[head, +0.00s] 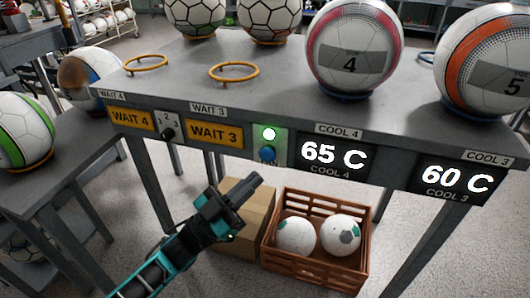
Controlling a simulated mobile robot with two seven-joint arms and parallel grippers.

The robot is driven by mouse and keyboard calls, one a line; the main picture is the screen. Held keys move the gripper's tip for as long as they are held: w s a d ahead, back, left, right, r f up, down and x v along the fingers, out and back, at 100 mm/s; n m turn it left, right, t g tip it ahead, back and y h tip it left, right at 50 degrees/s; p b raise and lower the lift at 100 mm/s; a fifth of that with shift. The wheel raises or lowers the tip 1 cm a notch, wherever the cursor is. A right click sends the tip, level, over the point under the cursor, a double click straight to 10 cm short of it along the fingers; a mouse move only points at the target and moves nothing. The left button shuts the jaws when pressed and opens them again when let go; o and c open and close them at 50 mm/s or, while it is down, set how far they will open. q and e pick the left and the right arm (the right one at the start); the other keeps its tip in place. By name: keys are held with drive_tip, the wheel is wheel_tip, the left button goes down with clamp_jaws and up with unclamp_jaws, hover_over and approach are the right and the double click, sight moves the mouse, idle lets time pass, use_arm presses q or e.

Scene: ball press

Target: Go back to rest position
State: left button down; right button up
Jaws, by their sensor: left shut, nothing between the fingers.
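My left gripper (247,190) is shut and empty. It is in front of the table, below the blue button (268,154) and the lit green lamp (269,134), apart from both. My teal left arm comes in from the lower left. My right gripper is not in the head view. The cool displays read 65 C (333,155) and 60 C (456,180). A pink-and-white ball marked 4 (352,52) and an orange-and-white ball marked 5 (490,62) sit on the table.
The grey table (200,50) has two empty yellow rings (234,72) at the left. A brown crate (318,270) with two white balls and a cardboard box (250,222) stand on the floor behind my gripper. A side table (60,180) at the left holds balls.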

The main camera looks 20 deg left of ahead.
use_arm(q)
drive_tip(key=shift+s, duration=0.4)
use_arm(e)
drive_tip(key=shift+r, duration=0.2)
use_arm(q)
drive_tip(key=s+a+f+n+g+y+p, duration=0.3)
drive_tip(key=s+f+n+g+y+p, duration=0.4)
drive_tip(key=s+y+p, duration=0.4)
drive_tip(key=s+f+n+y, duration=0.1)
drive_tip(key=s+y, duration=0.1)
drive_tip(key=shift+s+f+p, duration=0.25)
drive_tip(key=shift+s+p, duration=0.05)
drive_tip(key=shift+s, duration=0.05)
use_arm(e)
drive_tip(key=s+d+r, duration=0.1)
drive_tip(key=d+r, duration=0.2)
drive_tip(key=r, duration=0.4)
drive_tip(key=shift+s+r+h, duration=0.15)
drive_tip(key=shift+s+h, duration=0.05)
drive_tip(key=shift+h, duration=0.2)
